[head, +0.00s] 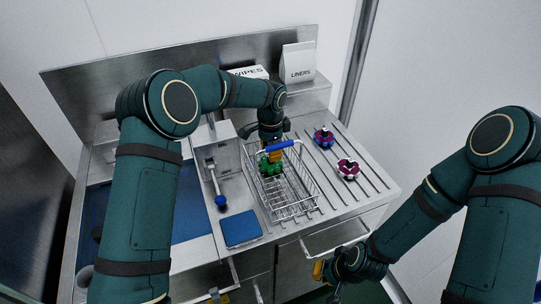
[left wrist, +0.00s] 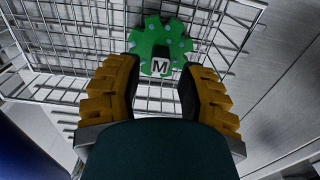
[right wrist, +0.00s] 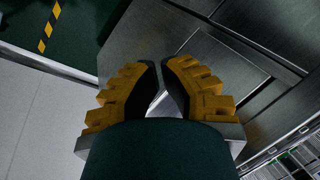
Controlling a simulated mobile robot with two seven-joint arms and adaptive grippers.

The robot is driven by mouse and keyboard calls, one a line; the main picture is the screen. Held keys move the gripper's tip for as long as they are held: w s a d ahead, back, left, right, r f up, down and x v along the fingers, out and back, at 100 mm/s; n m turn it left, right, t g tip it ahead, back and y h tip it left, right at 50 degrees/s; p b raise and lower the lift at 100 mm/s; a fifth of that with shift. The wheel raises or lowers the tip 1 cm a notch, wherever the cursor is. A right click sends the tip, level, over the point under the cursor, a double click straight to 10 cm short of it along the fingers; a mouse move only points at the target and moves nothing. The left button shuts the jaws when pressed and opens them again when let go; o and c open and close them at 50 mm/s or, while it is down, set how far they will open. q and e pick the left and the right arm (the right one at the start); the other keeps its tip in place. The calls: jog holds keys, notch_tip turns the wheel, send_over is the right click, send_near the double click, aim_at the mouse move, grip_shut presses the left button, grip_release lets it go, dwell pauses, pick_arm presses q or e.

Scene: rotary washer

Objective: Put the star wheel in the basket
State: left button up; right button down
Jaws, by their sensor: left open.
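A green toothed wheel with pale spots and a label "M" (left wrist: 150,32) is inside the wire basket (left wrist: 60,58), beyond my left fingertips. It also shows as a green shape in the basket (head: 300,213) in the head view (head: 270,167). My left gripper (left wrist: 158,68) is open over the basket, its fingers apart; I cannot tell whether they touch the wheel. Two other toothed wheels, one blue and red (head: 323,138) and one magenta and white (head: 348,169), lie on the slatted counter. My right gripper (right wrist: 160,64) is low in front of the counter, its fingertips close together.
The basket has a blue handle (head: 282,145). A blue pad (head: 241,229) and a blue-ended tool (head: 220,200) are left of it. A "LINERS" box (head: 297,63) and a "WIPES" box (head: 247,73) stand behind.

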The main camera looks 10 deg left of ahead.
pick_arm(q)
notch_tip(320, 180, up, 9)
jog(key=p, duration=0.1)
dwell(0.3)
